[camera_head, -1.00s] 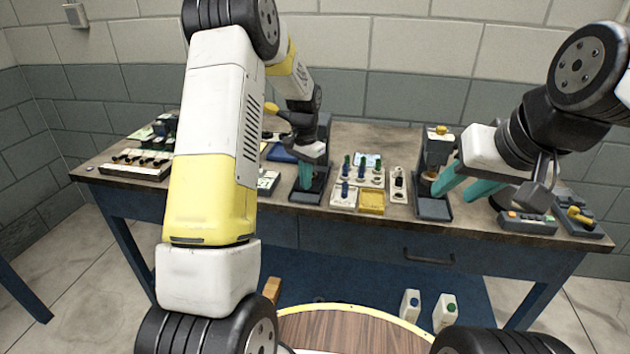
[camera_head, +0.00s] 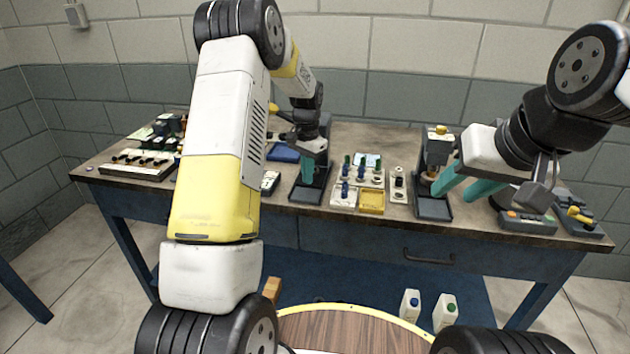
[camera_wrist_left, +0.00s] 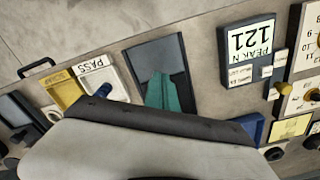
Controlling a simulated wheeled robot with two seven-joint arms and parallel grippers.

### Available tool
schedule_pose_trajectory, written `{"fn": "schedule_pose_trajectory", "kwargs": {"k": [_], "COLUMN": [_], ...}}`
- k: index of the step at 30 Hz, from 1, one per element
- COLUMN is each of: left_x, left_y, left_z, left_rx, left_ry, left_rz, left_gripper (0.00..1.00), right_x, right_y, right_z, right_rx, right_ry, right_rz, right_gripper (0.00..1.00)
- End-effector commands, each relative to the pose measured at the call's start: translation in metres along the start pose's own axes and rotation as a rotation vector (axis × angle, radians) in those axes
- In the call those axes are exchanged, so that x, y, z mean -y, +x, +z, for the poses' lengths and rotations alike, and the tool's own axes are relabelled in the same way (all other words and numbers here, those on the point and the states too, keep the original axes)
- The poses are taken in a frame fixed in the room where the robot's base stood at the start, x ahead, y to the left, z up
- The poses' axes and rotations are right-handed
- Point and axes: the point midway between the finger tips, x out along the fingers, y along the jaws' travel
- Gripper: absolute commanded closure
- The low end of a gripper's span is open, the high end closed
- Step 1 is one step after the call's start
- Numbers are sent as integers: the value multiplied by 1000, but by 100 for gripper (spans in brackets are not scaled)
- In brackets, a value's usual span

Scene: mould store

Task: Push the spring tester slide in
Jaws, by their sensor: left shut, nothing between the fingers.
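A dark, shallow rimmed slide or base (camera_head: 311,195), which I take to be part of the spring tester, lies at the bench's front middle. In the left wrist view its bare grey top (camera_wrist_left: 155,56) shows above my fingers. My left gripper (camera_head: 308,172) is shut and empty, its teal fingers over this piece; in the left wrist view the fingertips (camera_wrist_left: 163,82) lie together over it. Contact cannot be told. The arm hides what stands behind. My right gripper (camera_head: 463,187) is open, its teal fingers apart beside a second dark station (camera_head: 433,208) at the right.
A display reading 121 PEAK N (camera_wrist_left: 248,50) sits beside the dark piece. A button box (camera_head: 528,222) is at the bench's right front. A blue tray (camera_head: 284,153) lies behind.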

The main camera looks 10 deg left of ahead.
Motion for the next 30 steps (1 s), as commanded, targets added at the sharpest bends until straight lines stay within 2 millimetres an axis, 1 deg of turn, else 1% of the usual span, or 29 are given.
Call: {"fn": "schedule_pose_trajectory", "kwargs": {"k": [11, 17, 30], "left_x": [9, 8, -3], "left_y": [0, -2, -20], "left_z": [-17, -14, 6], "left_rx": [-1, -1, 0], "left_ry": [0, 0, 0], "left_rz": [0, 0, 0], "left_gripper": [100, 100, 100], "right_x": [0, 0, 0], "right_y": [0, 0, 0], "right_z": [0, 0, 0], "right_rx": [0, 0, 0], "right_ry": [0, 0, 0], "right_rz": [0, 0, 0], "right_gripper": [60, 60, 60]}}
